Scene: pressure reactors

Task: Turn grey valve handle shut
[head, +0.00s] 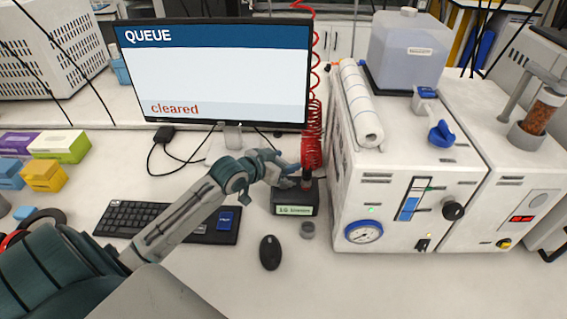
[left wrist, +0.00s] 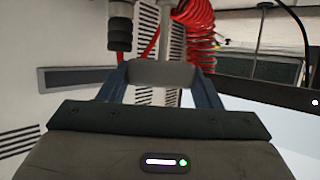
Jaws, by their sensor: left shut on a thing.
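My left gripper (head: 287,170) reaches in from the left, in front of the coiled red hose and above a black box with a green-and-white label (head: 294,210). In the left wrist view its two blue fingers (left wrist: 161,82) are shut on a grey rounded bar, which I take as the grey valve handle (left wrist: 162,73). The bar lies crosswise between the fingertips. In the head view the gripper hides the handle, so its turn angle cannot be told. My right gripper is in neither view.
A white reactor cabinet (head: 400,170) with a gauge (head: 363,232) and a black knob (head: 453,210) stands right of the gripper. A monitor (head: 213,75) reading "QUEUE" and "cleared" stands behind.

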